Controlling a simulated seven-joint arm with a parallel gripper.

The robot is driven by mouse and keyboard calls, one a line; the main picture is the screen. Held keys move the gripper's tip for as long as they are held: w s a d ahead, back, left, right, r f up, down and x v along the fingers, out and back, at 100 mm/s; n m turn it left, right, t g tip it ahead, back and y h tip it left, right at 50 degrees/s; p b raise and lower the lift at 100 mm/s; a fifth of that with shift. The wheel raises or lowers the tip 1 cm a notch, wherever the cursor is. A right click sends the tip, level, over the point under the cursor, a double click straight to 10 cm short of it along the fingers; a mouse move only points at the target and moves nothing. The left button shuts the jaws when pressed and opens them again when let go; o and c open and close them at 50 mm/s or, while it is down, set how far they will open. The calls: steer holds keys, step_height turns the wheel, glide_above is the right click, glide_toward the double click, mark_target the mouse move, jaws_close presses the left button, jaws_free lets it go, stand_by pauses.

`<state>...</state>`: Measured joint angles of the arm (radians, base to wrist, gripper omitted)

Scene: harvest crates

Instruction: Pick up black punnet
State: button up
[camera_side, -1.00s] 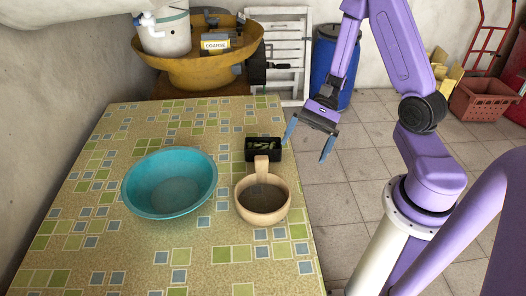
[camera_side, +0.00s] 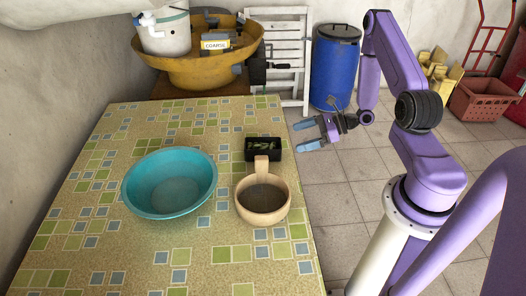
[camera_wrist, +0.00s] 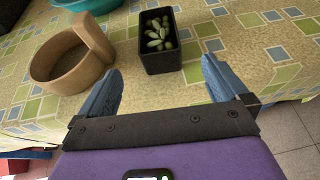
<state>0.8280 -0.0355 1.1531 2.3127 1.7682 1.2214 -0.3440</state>
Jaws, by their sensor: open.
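The black punnet (camera_side: 263,157) stands upright near the right edge of the tiled table (camera_side: 110,205), just behind the wooden bowl's handle. In the wrist view the black punnet (camera_wrist: 162,60) holds several small green items. My gripper (camera_side: 305,135) is to the right of the punnet, off the table's edge, with its blue fingers pointing left toward the table. In the wrist view my gripper (camera_wrist: 158,84) is open and empty, its fingers spread wider than the punnet, which lies ahead beyond the fingertips.
A wooden bowl with a handle (camera_side: 263,205) stands in front of the punnet, close to it. A teal bowl (camera_side: 169,190) stands to the left. A blue barrel (camera_side: 335,70) stands on the floor behind my gripper. The table behind the punnet is clear.

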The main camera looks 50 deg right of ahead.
steer(key=x, duration=1.3)
steer(key=shift+d+f, duration=0.1)
steer(key=shift+f, duration=0.1)
steer(key=shift+s, duration=0.1)
steer(key=c, duration=1.1)
